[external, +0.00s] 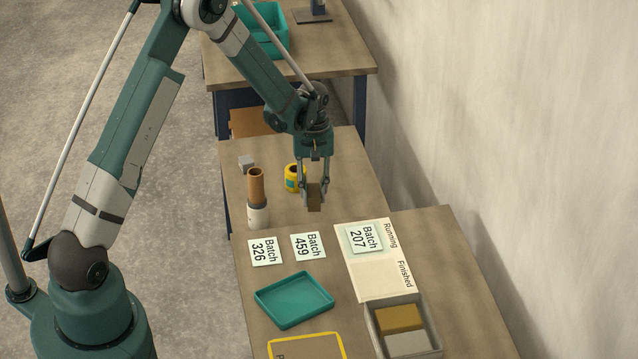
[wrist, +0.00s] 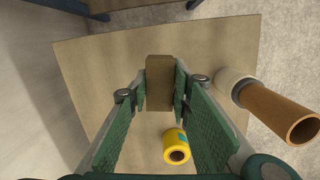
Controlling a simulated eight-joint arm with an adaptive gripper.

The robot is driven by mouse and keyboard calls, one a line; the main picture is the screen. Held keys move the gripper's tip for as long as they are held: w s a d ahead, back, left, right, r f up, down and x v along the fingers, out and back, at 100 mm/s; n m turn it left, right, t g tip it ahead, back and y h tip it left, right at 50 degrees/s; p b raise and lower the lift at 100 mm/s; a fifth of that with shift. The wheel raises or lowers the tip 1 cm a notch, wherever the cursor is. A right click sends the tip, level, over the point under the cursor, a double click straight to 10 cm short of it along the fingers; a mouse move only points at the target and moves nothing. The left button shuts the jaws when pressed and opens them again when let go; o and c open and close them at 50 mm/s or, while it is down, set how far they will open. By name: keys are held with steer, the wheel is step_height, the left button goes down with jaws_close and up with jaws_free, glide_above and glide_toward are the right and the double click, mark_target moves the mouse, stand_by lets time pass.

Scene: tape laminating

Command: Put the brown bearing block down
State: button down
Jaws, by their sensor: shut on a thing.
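The brown bearing block (external: 315,197) is held between the fingers of my gripper (external: 314,188), above the far part of the workbench. In the wrist view the block (wrist: 160,82) sits upright between the two green-padded fingertips of my gripper (wrist: 161,90), which are shut on it. The gap between the block and the bench top is hard to judge.
A yellow roll (external: 294,178) stands close left of the block. A brown tube in a white holder (external: 257,205) and a small grey block (external: 246,162) are farther left. Batch cards (external: 308,246), a teal tray (external: 294,299) and a grey box (external: 372,326) lie nearer. Bench right of the gripper is clear.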

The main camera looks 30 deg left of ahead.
steer(key=w+d+n, duration=0.1)
steer(key=w+d, duration=1)
steer(key=d, duration=0.1)
steer(key=shift+r+n, duration=0.15)
steer(key=shift+n, duration=0.15)
steer(key=shift+f+b, duration=0.55)
steer(key=shift+f, duration=2.55)
steer(key=shift+f, duration=0.1)
steer(key=shift+f+b, duration=0.4)
steer(key=shift+f, duration=1.4)
steer(key=shift+f, duration=0.2)
steer(key=c, duration=2.1)
jaws_free()
steer(key=shift+r, duration=0.2)
